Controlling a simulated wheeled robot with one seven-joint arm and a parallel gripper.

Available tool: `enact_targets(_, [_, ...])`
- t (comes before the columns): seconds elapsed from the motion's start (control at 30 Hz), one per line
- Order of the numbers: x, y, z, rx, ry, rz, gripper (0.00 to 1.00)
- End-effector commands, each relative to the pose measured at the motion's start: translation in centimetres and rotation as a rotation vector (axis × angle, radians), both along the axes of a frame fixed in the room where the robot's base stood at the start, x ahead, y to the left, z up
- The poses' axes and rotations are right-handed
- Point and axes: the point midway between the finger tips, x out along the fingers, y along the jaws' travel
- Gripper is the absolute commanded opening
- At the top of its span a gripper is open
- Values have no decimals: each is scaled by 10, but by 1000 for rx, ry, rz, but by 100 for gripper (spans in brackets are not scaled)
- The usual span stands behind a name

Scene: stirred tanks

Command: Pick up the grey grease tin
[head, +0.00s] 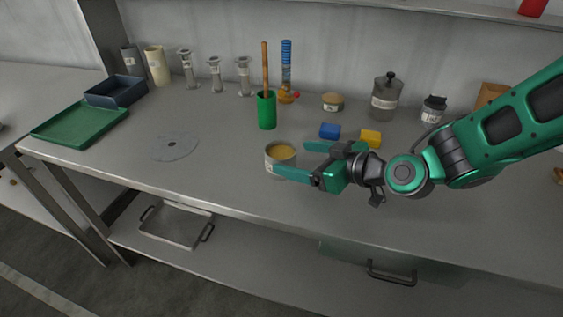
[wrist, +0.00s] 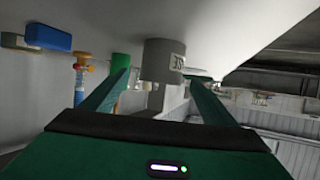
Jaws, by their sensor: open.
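The grey grease tin (head: 280,158) stands upright near the front edge of the bench, with yellowish contents showing at its open top. It also shows in the wrist view (wrist: 161,60), between and beyond the fingers, with part of a white label. My gripper (head: 290,158) is open, its two green fingers pointing left toward the tin. In the head view the near finger's tip overlaps the tin's lower right side and the far finger's tip lies by its upper right. I cannot tell whether either finger touches it. Nothing is held.
A green cup with a wooden handle (head: 267,110) stands behind the tin. Blue (head: 330,131) and yellow (head: 370,138) blocks lie beyond the gripper. A grey disc (head: 175,146) and green tray (head: 82,122) lie left. The bench between disc and tin is clear.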

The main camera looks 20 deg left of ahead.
Motion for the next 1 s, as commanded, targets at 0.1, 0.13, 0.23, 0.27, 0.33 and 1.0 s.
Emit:
enact_targets(0.1, [3,13,-4,6,-1,6,80])
enact_targets(0.13, [5,16,-6,5,-2,5,80])
enact_targets(0.23, [11,29,-12,5,-1,5,80])
enact_targets(0.27, [13,33,-14,5,-1,5,80])
enact_targets(0.33, [16,39,-17,4,-2,4,80])
enact_targets(1.0, [38,87,-48,3,-2,1,80])
